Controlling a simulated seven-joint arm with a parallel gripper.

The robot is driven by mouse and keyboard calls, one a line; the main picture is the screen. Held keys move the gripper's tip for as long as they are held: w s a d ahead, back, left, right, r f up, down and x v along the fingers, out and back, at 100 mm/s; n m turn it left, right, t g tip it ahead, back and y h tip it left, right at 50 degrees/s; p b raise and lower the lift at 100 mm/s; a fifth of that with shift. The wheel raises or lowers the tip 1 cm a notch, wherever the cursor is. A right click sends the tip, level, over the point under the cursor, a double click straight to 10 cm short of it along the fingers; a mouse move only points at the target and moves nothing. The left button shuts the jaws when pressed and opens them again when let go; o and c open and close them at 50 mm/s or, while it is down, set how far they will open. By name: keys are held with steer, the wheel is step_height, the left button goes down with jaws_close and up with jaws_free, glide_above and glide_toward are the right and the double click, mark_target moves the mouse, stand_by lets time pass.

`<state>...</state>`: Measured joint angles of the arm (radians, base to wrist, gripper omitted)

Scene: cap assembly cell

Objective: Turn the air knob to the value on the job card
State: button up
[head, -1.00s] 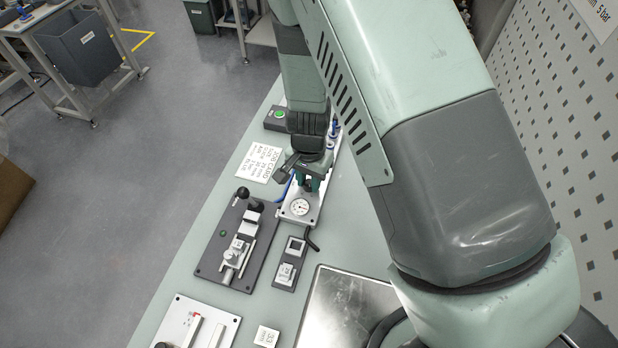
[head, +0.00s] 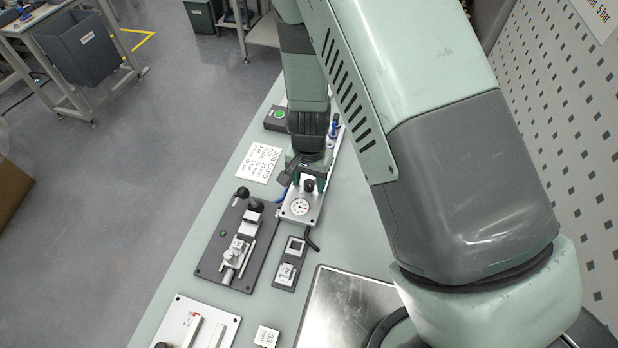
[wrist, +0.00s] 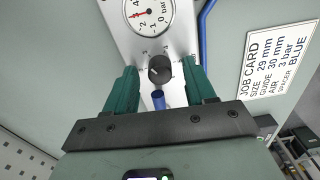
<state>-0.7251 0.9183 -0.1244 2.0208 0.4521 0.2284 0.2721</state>
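The black air knob (wrist: 159,68) sits on a pale panel (head: 296,219) with numbers around it. It also shows in the head view (head: 309,186). The round gauge (wrist: 152,13), marked in bar, is beside it; its red needle points left, at about 3. My gripper (wrist: 160,72) is open, its green fingers apart on either side of the knob in the wrist view and not touching it. In the head view my gripper (head: 307,172) is just behind the knob. The job card (wrist: 281,62) reads size 29 mm, guide 30 mm, air 3 bar, spacer blue.
A blue peg-like part (wrist: 158,100) shows between the fingers, beyond the knob. A blue hose (wrist: 204,25) runs beside the panel. A green-button box (head: 276,118) is behind.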

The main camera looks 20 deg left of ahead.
step_height(320, 180, up, 11)
stand_by(0.7)
stand_by(0.3)
step_height(320, 180, up, 10)
steer(key=y, duration=0.1)
glide_above(309, 183)
steer(key=w+d, duration=0.1)
steer(key=d, duration=0.3)
steer(key=s+d+r+t+y, duration=0.1)
steer(key=s+d+r+t, duration=0.1)
steer(key=d+r, duration=0.75)
steer(key=s+d+r+n+t+h, duration=0.1)
steer(key=s+d+r+t+h, duration=0.1)
steer(key=s+d+r, duration=0.8)
steer(key=shift+s+d+r+t, duration=0.15)
steer(key=shift+s+r+t, duration=0.3)
steer(key=shift+s+t, duration=0.6)
steer(key=shift+s+g, duration=0.2)
steer(key=shift+g, duration=0.05)
